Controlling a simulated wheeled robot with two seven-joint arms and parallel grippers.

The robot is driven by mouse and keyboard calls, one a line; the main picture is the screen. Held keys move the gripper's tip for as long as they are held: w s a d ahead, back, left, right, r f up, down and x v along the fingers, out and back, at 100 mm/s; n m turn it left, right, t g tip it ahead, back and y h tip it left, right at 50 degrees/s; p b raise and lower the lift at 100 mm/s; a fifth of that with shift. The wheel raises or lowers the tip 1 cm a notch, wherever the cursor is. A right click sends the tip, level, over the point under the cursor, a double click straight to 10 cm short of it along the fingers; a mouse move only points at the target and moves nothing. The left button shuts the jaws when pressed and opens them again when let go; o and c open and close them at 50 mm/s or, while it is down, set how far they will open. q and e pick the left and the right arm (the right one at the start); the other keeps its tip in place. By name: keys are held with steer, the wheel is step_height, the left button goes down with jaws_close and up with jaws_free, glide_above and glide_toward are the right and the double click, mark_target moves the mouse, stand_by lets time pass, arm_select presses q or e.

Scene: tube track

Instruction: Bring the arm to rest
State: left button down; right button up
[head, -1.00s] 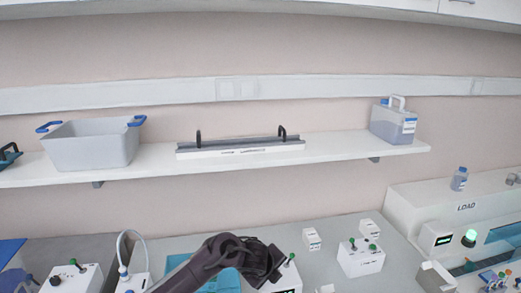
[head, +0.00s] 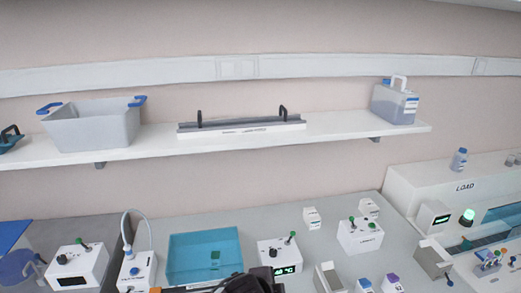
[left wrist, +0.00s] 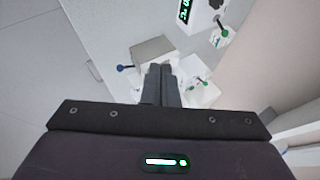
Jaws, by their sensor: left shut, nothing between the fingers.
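My left arm shows only as a dark link at the bottom edge of the head view, below the blue tray. The left gripper's fingertips are not visible there. In the left wrist view the left gripper (left wrist: 162,85) is shut and its two dark fingers lie together with nothing between them. It points towards the grey bench and some white boxes with green and blue knobs. My right gripper is in neither view.
The bench (head: 300,240) holds a blue tray (head: 190,252), a white display box (head: 280,254) and a white switch box (head: 360,236). A shelf (head: 340,128) above carries a grey bin (head: 95,126). A LOAD machine (head: 430,190) stands at right.

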arm_select(q)
steer(key=s+a+r+n+g+y, duration=0.1)
steer(key=s+a+n+g+y, duration=0.25)
steer(key=s+a+n, duration=1.55)
steer(key=s+a+f+m+g+b, duration=0.1)
steer(key=s+a+f+m+b, duration=0.15)
steer(key=f, duration=1.65)
steer(key=s+a+f+m+b, duration=0.15)
steer(key=f+b, duration=0.25)
steer(key=f, duration=1.5)
steer(key=s+a+f+g+b, duration=0.1)
steer(key=s+a+f+b, duration=0.2)
steer(key=s+f, duration=1.6)
steer(key=shift+s+a+f+y+b, duration=0.2)
steer(key=shift+f+y+b, duration=0.15)
steer(key=shift+f+b, duration=0.45)
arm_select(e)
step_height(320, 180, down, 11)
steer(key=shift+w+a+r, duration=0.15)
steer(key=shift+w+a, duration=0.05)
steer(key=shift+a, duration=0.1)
arm_select(q)
steer(key=shift+f, duration=0.1)
